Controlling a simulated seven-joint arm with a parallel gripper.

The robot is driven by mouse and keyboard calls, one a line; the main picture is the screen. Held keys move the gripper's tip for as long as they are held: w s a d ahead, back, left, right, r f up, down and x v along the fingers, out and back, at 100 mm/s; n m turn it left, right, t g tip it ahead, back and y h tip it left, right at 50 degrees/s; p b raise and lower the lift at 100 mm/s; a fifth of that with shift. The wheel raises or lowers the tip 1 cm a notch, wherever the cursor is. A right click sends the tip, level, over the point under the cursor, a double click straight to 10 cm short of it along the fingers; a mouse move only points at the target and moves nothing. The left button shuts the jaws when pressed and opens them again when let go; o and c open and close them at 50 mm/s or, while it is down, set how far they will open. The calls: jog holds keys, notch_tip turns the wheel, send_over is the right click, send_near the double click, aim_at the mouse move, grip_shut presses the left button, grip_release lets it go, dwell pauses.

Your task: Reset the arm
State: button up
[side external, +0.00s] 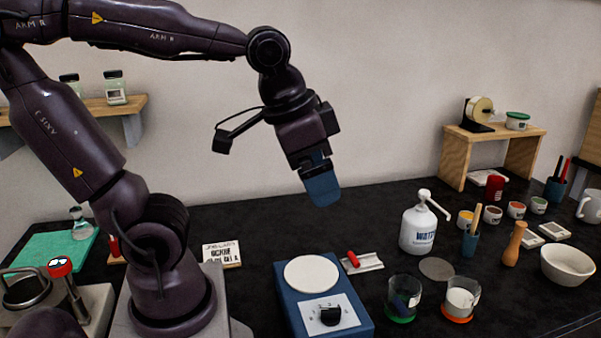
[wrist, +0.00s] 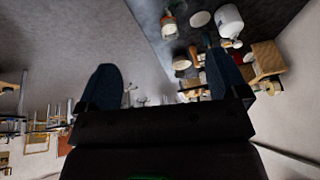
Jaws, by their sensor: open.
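My gripper (side external: 322,188) hangs in the air above the back of the dark bench, with its blue fingers pointing down and slightly right. In the wrist view my gripper (wrist: 165,82) shows two dark blue fingers spread wide apart, with nothing between them. The fingers touch nothing. In the side view the two fingers overlap, so the gap between them is hidden there.
A blue hotplate (side external: 322,300) with a white top stands below and in front of my gripper. A white water bottle (side external: 418,230), two glass jars (side external: 403,298) and a white bowl (side external: 567,264) stand to the right. A wooden shelf (side external: 490,137) is at the back right.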

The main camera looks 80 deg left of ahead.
jog(key=shift+s+d+f+n+t+h, duration=0.15)
jog(key=shift+s+n+t+h, duration=0.15)
jog(key=shift+s+n+t, duration=0.6)
jog(key=shift+s+m, duration=0.2)
jog(key=shift+m, duration=0.1)
dwell(0.4)
